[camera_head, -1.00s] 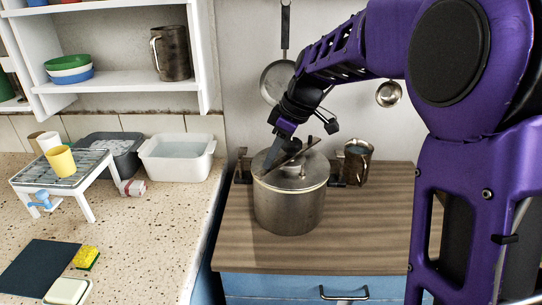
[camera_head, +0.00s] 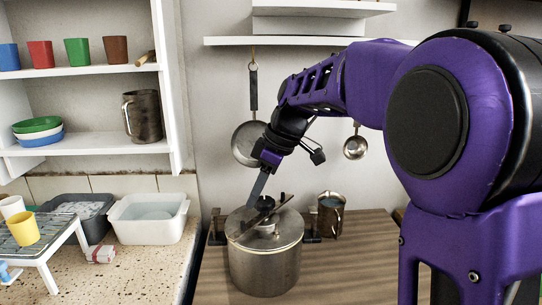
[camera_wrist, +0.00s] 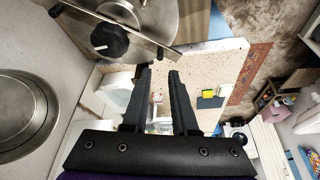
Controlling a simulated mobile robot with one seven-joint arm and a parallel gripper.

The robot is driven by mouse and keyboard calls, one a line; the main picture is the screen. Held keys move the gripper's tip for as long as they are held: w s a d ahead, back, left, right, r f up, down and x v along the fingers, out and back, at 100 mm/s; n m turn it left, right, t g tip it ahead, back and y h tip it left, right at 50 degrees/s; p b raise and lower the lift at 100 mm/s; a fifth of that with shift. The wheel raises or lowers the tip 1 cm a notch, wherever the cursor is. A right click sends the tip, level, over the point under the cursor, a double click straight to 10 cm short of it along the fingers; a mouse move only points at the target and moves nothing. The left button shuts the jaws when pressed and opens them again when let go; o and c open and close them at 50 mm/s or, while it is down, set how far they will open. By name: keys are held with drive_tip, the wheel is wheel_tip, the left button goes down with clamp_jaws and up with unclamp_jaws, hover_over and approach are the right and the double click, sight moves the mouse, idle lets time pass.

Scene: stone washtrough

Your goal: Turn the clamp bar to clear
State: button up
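The metal pot (camera_head: 264,270) stands on the wooden counter with its lid (camera_head: 285,232) on. The dark clamp bar (camera_head: 283,203) lies across the lid top, running from lower left to upper right, with a black knob (camera_head: 266,203) at its middle. In the wrist view the bar (camera_wrist: 150,42) crosses the lid (camera_wrist: 150,15) beside the ribbed knob (camera_wrist: 109,40). My gripper (camera_head: 252,203) is above the lid's far left side, near the bar; I cannot tell if it touches. In the wrist view my gripper (camera_wrist: 159,72) is open, with nothing between its fingers.
A metal mug (camera_head: 330,215) stands right behind the pot. A pan (camera_head: 247,143) and a ladle (camera_head: 354,147) hang on the wall behind. A white basin (camera_head: 148,220) and a rack with a yellow cup (camera_head: 24,228) are on the speckled counter at left.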

drive_tip(key=p+v, duration=0.1)
drive_tip(key=v, duration=0.9)
